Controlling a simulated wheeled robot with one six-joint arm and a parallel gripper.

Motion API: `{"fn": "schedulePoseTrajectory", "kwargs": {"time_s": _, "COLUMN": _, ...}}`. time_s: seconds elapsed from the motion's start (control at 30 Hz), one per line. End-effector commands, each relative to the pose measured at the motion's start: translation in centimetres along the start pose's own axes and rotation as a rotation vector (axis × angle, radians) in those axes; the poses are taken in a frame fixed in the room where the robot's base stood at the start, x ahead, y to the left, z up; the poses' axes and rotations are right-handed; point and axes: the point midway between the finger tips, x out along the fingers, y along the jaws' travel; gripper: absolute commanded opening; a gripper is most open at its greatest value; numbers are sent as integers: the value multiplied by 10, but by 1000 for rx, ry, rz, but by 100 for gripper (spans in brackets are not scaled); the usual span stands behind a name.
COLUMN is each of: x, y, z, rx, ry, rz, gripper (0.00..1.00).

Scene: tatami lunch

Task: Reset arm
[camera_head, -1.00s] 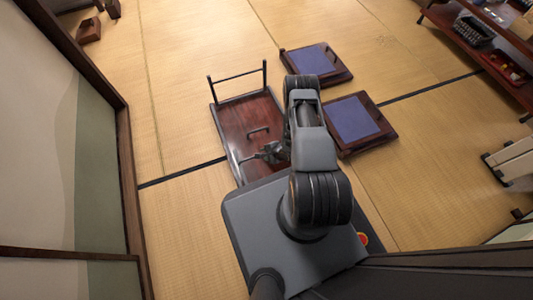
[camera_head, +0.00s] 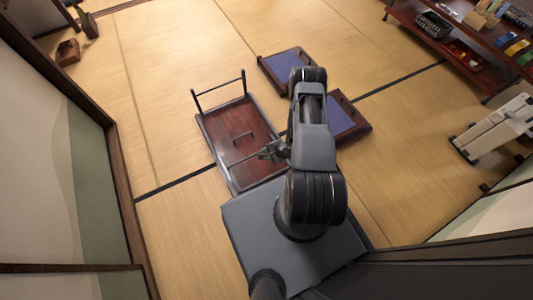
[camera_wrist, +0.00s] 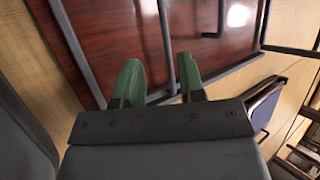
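My gripper (camera_head: 272,152) is at the end of my folded arm, over the near right part of a dark red wooden cart or low table (camera_head: 220,124). In the wrist view, the two green fingers of my gripper (camera_wrist: 160,82) stand apart with nothing held between them. The glossy red top of the cart (camera_wrist: 120,35) lies beyond the fingers. A grey bar shows just past the fingertips; whether they touch it I cannot tell.
Two low seats with blue cushions (camera_head: 290,62) are right of the cart, one partly behind my arm. A dark shelf (camera_head: 465,50) with goods stands at the upper right, a pale folded item (camera_head: 497,128) below it. A wall runs along the left. Tatami is open beyond the cart.

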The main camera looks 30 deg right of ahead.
Motion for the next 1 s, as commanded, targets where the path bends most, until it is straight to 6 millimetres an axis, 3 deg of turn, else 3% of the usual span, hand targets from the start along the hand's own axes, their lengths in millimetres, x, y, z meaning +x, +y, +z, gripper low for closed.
{"fn": "schedulePoseTrajectory", "kwargs": {"time_s": 0.73, "x": -6, "y": -6, "z": 0, "rx": -12, "ry": 4, "rz": 3, "gripper": 36}}
{"fn": "schedulePoseTrajectory", "kwargs": {"time_s": 0.87, "x": -30, "y": -40, "z": -3, "rx": -89, "ry": 53, "rz": 18, "gripper": 36}}
{"fn": "schedulePoseTrajectory", "kwargs": {"time_s": 1.0, "x": -88, "y": -114, "z": -4, "rx": -266, "ry": 166, "rz": 68, "gripper": 36}}
